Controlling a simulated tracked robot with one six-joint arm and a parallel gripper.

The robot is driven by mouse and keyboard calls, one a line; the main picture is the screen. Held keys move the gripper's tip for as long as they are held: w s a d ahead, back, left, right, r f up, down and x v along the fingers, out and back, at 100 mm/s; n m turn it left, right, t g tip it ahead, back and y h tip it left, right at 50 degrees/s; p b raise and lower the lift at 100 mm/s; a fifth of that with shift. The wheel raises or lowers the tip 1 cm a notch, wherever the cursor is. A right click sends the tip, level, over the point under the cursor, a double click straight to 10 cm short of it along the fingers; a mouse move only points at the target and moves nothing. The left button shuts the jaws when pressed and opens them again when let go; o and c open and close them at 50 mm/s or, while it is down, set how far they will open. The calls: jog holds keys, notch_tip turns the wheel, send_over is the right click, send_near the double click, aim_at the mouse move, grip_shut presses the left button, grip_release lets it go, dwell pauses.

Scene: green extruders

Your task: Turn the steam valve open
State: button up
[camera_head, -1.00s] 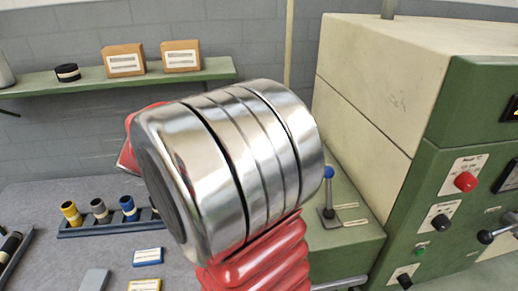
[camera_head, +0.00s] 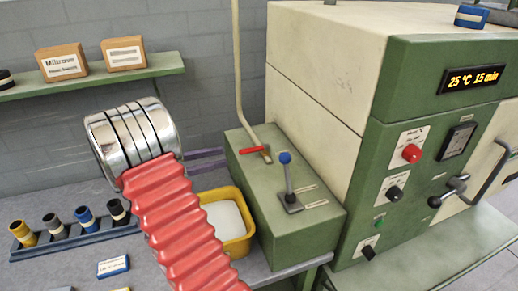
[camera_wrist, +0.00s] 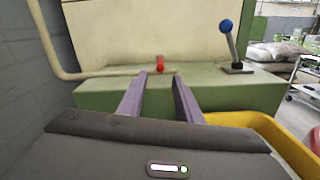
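The steam valve's red handle (camera_head: 254,149) sits at the lower end of a cream pipe, on top of a low green cabinet (camera_head: 305,236). In the wrist view the red handle (camera_wrist: 160,63) is ahead, roughly centred between my fingertips. My gripper (camera_head: 226,156) is left of the valve, its purple fingers pointing toward it. In the wrist view my gripper (camera_wrist: 161,74) is open and empty, with a clear gap between the fingers. I see no contact with the handle. My metal and red arm hides part of the bench.
A blue-knobbed lever (camera_head: 288,180) stands right of the valve. A yellow bin (camera_head: 238,250) with white contents sits below my gripper. The cream pipe (camera_head: 238,70) rises behind. A large green and cream machine (camera_head: 320,110) fills the right. A shelf (camera_head: 110,78) holds boxes.

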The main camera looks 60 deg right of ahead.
aim_at(258, 149)
jog(key=shift+s, duration=0.1)
jog(key=x, duration=1.3)
jog(key=shift+s+d, duration=0.2)
jog(key=shift+d, duration=0.1)
grip_shut()
dwell(0.5)
